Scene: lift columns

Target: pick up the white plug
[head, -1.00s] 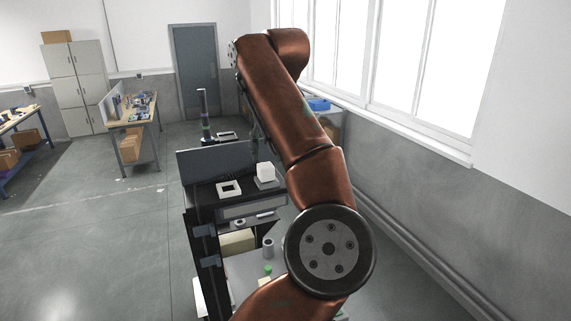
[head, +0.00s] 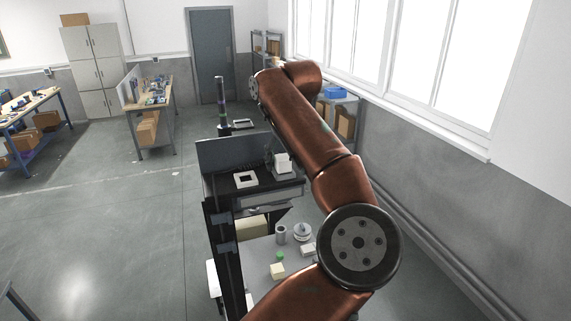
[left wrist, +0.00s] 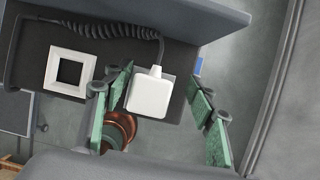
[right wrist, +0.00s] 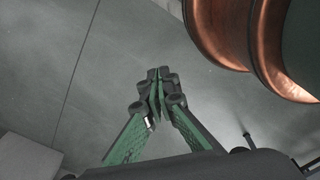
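The white plug (left wrist: 150,94) is a square white block with a coiled dark cord at its top. It lies on the dark top of a workstation, and in the head view the plug (head: 282,163) is beside my copper arm. My left gripper (left wrist: 163,88) is open, with one green-padded finger on each side of the plug in the left wrist view. Gaps show between the fingers and the plug; I cannot tell the height difference. My right gripper (right wrist: 158,80) is shut and empty over bare floor.
A white square frame (left wrist: 69,72) lies left of the plug. A raised grey panel (head: 233,152) stands behind them. A lower shelf holds a grey cylinder (head: 281,234), a green-topped item (head: 280,257) and a cream block (head: 277,271). Open floor is at left.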

